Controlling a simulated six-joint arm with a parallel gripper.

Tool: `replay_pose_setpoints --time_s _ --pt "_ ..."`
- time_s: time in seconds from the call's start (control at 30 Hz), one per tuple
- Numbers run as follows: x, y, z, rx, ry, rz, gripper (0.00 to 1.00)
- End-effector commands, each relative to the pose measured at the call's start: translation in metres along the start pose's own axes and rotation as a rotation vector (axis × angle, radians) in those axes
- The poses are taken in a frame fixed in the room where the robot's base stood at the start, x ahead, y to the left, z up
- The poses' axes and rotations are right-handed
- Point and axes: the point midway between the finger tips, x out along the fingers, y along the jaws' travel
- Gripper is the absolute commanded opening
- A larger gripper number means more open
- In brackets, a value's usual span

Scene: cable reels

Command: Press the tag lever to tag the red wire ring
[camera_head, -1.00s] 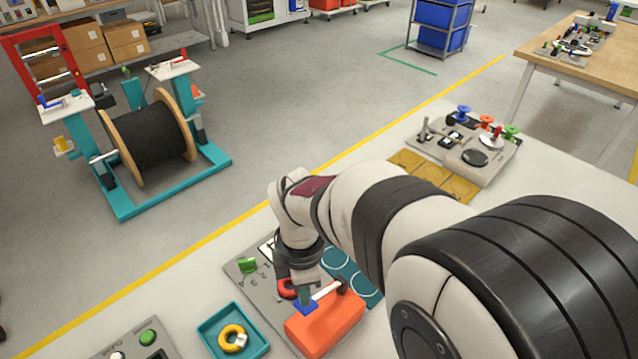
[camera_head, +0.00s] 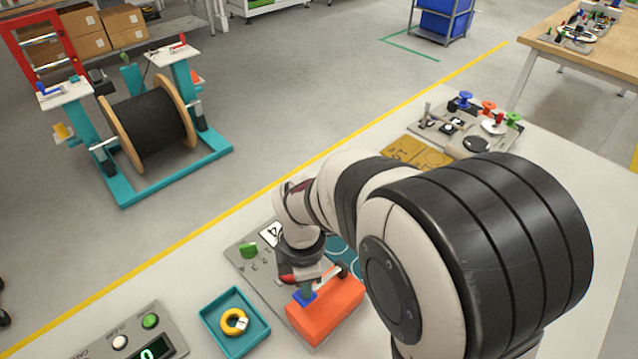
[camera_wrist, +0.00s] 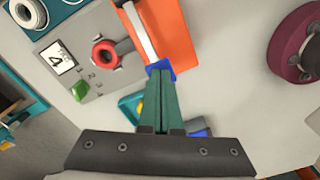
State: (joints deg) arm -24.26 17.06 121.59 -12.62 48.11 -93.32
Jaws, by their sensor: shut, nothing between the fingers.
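The red wire ring (camera_wrist: 96,59) sits on the grey station plate, beside a card marked 4; in the head view it is mostly hidden behind my gripper.
A teal tray (camera_head: 207,318) with a tagged yellow ring (camera_head: 225,324) stands left of the orange block. A counter panel (camera_head: 178,335) showing 0 is at the front left. A green knob (camera_head: 248,250) stands on the station plate. Farther back are a yellow mat (camera_head: 408,152) and another grey station.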

Motion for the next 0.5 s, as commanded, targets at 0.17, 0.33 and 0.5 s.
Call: replay_pose_setpoints --time_s 0.17,0.33,0.5 --pt "0.018 -0.001 0.000 0.000 0.000 -0.003 0.00" --pt "0.030 0.000 0.000 0.000 0.000 -0.001 0.00" --pt "0.029 0.000 0.000 0.000 0.000 0.000 0.00"
